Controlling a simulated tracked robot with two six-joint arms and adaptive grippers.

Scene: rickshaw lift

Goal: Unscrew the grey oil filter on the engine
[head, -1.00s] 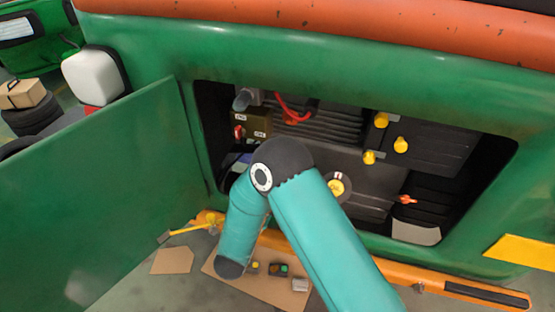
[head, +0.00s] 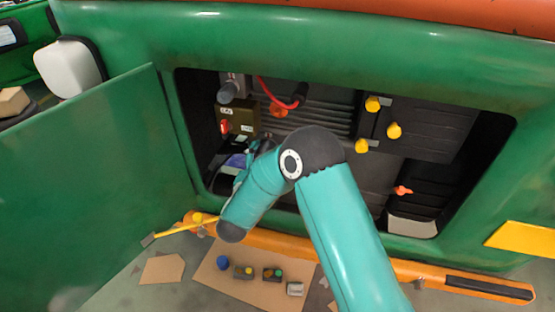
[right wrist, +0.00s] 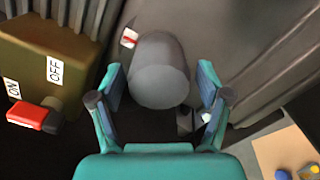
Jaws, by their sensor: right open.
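The grey oil filter (right wrist: 162,72) is a rounded grey cylinder, in the right wrist view. My right gripper (right wrist: 161,92) is open, with one finger on each side of the filter. I see gaps between the fingers and the filter, so it is not gripped. In the head view my right arm comes in from the bottom right, and my right gripper (head: 240,175) shows only in part at the lower left of the engine bay. I cannot make out the filter there; the arm and gripper cover that area. My left gripper is not in view.
A brown switch box (right wrist: 45,65) with a red switch (right wrist: 27,116) stands close left of the gripper in the wrist view. Yellow caps (head: 394,130) sit on the engine's right. The green open door (head: 95,190) bounds the left. Cardboard (head: 225,280) with small parts lies on the floor.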

